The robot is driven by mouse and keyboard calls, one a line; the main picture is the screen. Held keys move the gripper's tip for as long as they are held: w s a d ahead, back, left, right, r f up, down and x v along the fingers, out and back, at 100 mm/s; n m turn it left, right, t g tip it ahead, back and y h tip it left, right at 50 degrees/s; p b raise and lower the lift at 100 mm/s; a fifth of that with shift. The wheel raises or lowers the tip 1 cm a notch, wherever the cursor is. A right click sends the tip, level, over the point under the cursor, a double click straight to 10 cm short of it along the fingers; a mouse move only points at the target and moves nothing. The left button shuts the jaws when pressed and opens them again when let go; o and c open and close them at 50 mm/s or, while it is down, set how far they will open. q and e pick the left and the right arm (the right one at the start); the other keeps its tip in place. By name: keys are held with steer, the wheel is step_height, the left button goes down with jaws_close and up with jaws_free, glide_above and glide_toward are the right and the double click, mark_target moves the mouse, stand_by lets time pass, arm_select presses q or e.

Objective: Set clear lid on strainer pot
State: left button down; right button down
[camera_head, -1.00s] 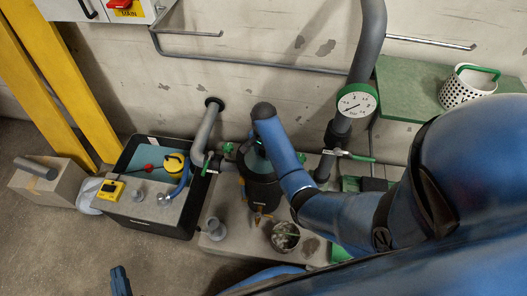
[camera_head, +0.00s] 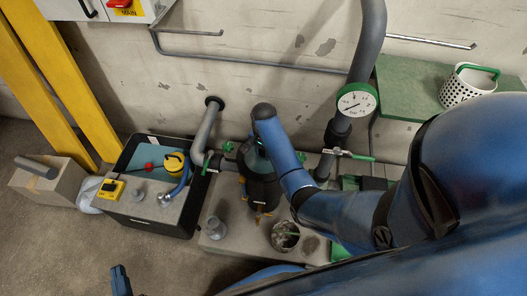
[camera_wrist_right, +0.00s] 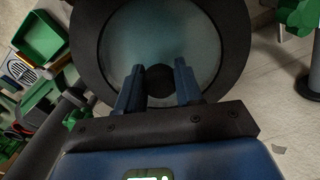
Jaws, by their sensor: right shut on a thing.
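The black strainer pot (camera_head: 262,191) stands upright on the concrete plinth, partly behind my right arm. The clear lid (camera_head: 251,158) shows as a pale teal patch at the pot's top. In the right wrist view the lid (camera_wrist_right: 203,40) is a clear, teal-tinted disc inside a wide dark ring, with a black knob. My right gripper (camera_wrist_right: 155,76) is shut on this knob, one finger on each side. I cannot tell whether the lid touches the pot's rim. Part of my left gripper (camera_head: 119,280) shows low at the left; its jaw is unclear.
A grey pipe (camera_head: 204,130) joins the pot's left side, with green fittings near it. A dark tub (camera_head: 126,160) stands left. A gauge (camera_head: 356,101) is on the right pipe.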

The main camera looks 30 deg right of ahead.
steer(key=shift+f, duration=0.25)
steer(key=c, duration=1)
jaws_free()
step_height(320, 180, up, 11)
steer(key=p, duration=1.1)
